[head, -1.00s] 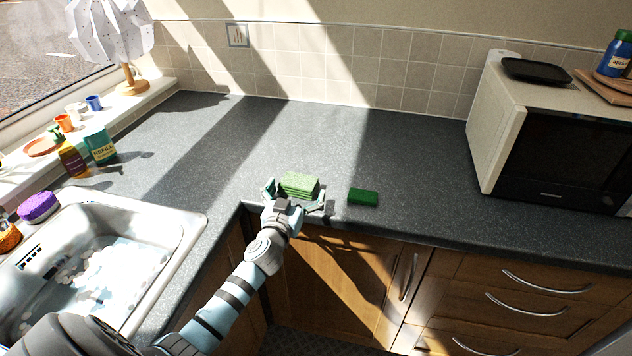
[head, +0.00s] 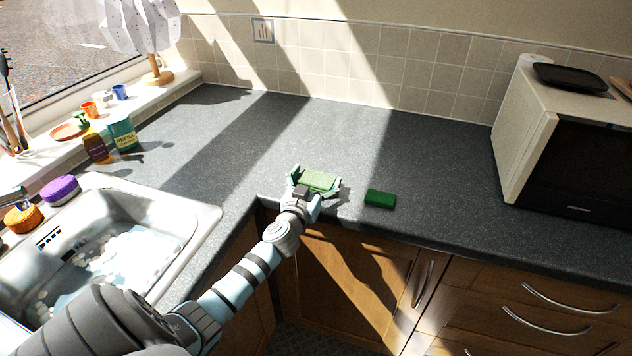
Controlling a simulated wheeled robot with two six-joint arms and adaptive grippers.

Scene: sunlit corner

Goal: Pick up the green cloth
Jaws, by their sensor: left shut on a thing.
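The green cloth (head: 319,180) is a light green folded piece above the front part of the grey worktop, left of the microwave. My left gripper (head: 316,185) reaches it from the front and is shut on it, with a finger on either side. Whether the cloth's underside touches the worktop is hard to tell. A darker green block (head: 380,198), like a sponge, lies on the worktop just right of the gripper, apart from it. My right gripper does not show.
The sink (head: 110,245) with suds is at the left. A microwave (head: 570,140) with a black tray (head: 570,77) on top stands at the right. A teal refill pack (head: 122,134) and a bottle (head: 95,146) stand behind the sink. The worktop (head: 300,130) behind the cloth is clear.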

